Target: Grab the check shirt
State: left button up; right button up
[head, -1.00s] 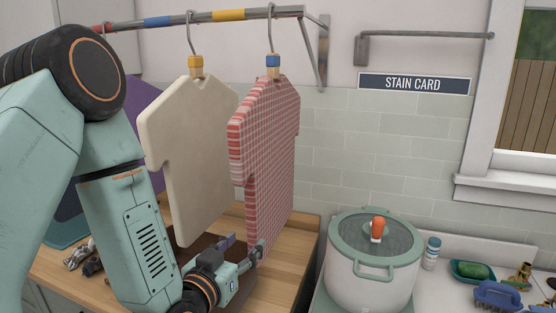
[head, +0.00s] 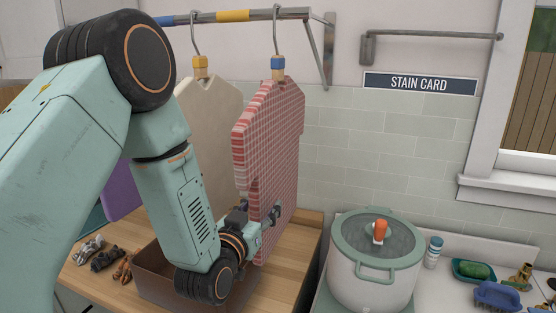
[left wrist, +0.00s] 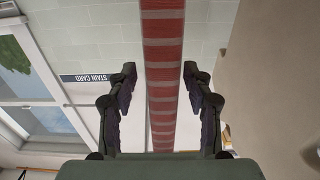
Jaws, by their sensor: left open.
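The red-and-white check shirt (head: 270,145) hangs from a hook on the rail at the back, beside a cream shirt (head: 207,120). My left gripper (head: 259,214) is at the lower part of the check shirt, with a finger on either side of its edge. In the left wrist view the check shirt (left wrist: 163,75) runs as a striped band between the two open fingers of my left gripper (left wrist: 158,85), with a gap on each side. My right gripper is not in view.
A brown box (head: 165,280) stands on the wooden counter below the shirts. A lidded pot (head: 372,290) stands to the right, with a small bottle (head: 433,252) and a green soap dish (head: 474,270) beyond it. The hanging rail (head: 290,14) runs above.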

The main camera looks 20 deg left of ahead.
pick_arm(q)
jog(key=shift+w+a+f, duration=0.15)
jog(key=shift+w+a, duration=0.2)
jog(key=shift+a, duration=0.05)
jog(key=shift+w+d, duration=0.15)
jog(key=shift+d, duration=0.2)
jog(key=shift+c, duration=0.2)
jog(key=shift+d, duration=0.3)
jog(key=c, duration=0.3)
jog(key=shift+a, duration=0.5)
jog(key=c, duration=0.6)
grip_shut()
jog(key=shift+d, duration=0.3)
